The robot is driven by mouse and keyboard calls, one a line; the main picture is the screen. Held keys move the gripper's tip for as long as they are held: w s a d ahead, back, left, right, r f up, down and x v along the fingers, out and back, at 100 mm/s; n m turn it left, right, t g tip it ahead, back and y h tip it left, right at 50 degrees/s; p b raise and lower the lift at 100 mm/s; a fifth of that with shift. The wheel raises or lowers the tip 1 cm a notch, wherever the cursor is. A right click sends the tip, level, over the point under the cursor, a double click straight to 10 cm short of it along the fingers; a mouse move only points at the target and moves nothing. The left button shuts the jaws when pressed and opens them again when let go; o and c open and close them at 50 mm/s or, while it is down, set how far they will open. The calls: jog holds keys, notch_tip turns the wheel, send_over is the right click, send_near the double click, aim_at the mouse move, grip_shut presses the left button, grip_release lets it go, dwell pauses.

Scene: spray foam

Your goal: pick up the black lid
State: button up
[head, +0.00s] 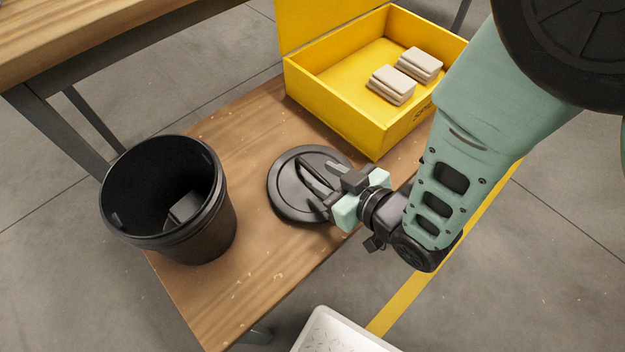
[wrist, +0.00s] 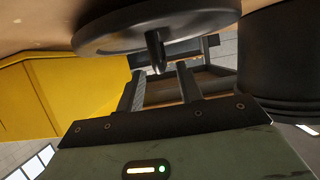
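The round black lid (head: 287,207) lies flat on the low wooden table, between the black bin and the yellow box. My gripper (head: 319,183) is over the right part of the lid, its fingers pointing left. In the wrist view the lid (wrist: 110,32) fills the top, and its upright handle (wrist: 155,52) shows edge-on. My gripper (wrist: 160,68) is open there, with a clear gap between its fingers. The handle appears in line with that gap; I cannot tell whether it is between the fingertips or just beyond them. No contact shows.
The open black bin (head: 222,222) stands left of the lid with a dark object inside. A yellow box (head: 330,105) holding beige stacks (head: 392,84) stands behind. A white tray (head: 325,335) is at the front. Bare wood (head: 225,300) lies in front of the lid.

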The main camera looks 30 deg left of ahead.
aim_at(317, 174)
jog(key=x, duration=0.4)
jog(key=shift+s+f, duration=0.1)
jog(key=shift+f, duration=0.05)
grip_shut()
